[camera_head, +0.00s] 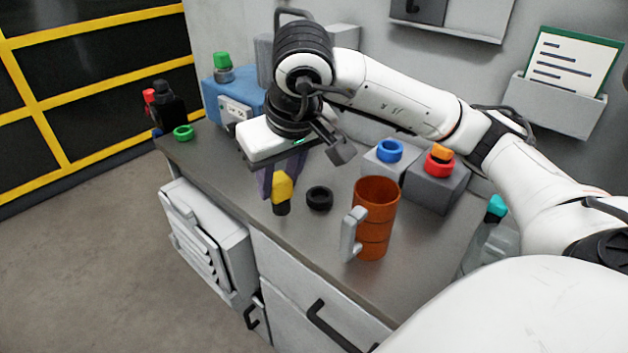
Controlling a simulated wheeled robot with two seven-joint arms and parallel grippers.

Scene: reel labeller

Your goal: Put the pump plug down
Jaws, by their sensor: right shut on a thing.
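My right gripper (287,166) comes in from the right and hangs above the grey worktop, left of its middle. It is shut on the pump plug (283,187), a yellow piece with a black lower end. The plug points downward, just left of a black ring. Its upper part is partly hidden by the fingers, and I cannot tell whether its lower end touches the worktop. My left gripper is not in view.
The black ring (319,198) and an orange-brown mug (376,215) stand right of the plug. Grey blocks with a blue ring (390,151) and a red ring (439,162) stand behind. A blue box (219,92) and green ring (184,133) are at far left.

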